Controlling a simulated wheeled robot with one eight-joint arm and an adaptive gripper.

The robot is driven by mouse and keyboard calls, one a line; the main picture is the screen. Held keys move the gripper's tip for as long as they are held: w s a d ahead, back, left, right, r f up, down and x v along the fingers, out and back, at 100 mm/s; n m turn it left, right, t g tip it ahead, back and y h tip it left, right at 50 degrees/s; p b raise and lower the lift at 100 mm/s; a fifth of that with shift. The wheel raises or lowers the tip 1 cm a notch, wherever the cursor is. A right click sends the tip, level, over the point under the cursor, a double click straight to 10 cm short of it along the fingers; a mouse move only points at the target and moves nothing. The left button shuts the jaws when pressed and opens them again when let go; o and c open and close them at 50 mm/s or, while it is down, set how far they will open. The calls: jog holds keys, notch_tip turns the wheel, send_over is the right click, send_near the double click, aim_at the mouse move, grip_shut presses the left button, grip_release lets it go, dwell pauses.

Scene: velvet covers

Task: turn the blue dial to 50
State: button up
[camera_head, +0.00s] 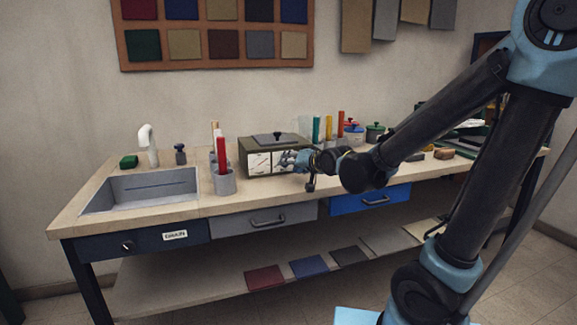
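An olive-green box (252,151) with a dark lid handle stands on the workbench near its middle. Its front carries two white panels with small markings (258,162). I cannot make out a blue dial; it may be hidden behind my gripper or too small to tell. My gripper (286,160) reaches in from the right and is at the right half of the box's front. Its fingers are small and dark here, so I cannot tell whether they touch anything or are open or shut.
A grey sink (140,192) with a white tap (149,146) is at the left. Jars and a pot (374,133) stand behind my arm. Some bare bench lies in front of the box.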

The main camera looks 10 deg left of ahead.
jog(key=shift+x, duration=1.25)
jog(key=shift+c, duration=0.3)
grip_shut()
